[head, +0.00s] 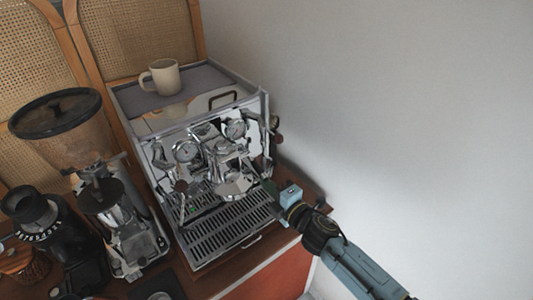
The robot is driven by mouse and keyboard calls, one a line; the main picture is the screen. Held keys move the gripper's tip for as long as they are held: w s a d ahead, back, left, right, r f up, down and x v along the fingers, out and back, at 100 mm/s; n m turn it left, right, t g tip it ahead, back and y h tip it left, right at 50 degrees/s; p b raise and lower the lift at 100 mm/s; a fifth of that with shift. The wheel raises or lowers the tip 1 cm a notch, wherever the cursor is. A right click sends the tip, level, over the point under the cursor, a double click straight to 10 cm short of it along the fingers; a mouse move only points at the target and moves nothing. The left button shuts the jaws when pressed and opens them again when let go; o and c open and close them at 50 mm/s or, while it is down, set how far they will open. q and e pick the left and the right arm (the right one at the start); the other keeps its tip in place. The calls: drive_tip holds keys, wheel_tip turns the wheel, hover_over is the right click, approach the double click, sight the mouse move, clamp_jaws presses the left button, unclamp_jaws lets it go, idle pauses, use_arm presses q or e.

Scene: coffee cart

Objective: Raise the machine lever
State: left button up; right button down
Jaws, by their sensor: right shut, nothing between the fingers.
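The chrome espresso machine (213,135) stands on the wooden cart against the wall, its front facing me. Its group head (228,165) sits in the middle of the front, below two round gauges. I cannot clearly pick out the lever among the shiny parts at the right of the group head. My right gripper (271,188) comes in from the lower right and is shut and empty. Its tips are just right of the group head, above the right end of the drip tray (230,222). Whether they touch the machine I cannot tell. My left gripper is out of view.
A beige mug (164,77) stands on the machine's top. A grinder with a large dark hopper (62,112) and a smaller black grinder (50,235) crowd the left. Dark knobs (279,139) stick out at the machine's right side. The space before the wall at right is free.

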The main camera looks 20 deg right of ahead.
sight(258, 167)
drive_tip(key=shift+t, duration=0.3)
drive_tip(key=r, duration=0.3)
drive_tip(key=w+r, duration=0.1)
drive_tip(key=r, duration=0.1)
drive_tip(key=shift+a+r, duration=0.1)
drive_tip(key=shift+a, duration=0.15)
drive_tip(key=shift+w+a+f, duration=0.3)
drive_tip(key=shift+w+f, duration=0.1)
drive_tip(key=shift+w, duration=0.25)
drive_tip(key=shift+w+a+f, duration=0.15)
drive_tip(key=shift+w+f, duration=0.2)
drive_tip(key=shift+w, duration=0.15)
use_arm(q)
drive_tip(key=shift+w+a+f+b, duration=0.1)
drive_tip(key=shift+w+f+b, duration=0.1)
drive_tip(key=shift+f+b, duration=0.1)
use_arm(e)
drive_tip(key=a+f+v, duration=0.1)
drive_tip(key=v, duration=0.9)
drive_tip(key=shift+s, duration=0.6)
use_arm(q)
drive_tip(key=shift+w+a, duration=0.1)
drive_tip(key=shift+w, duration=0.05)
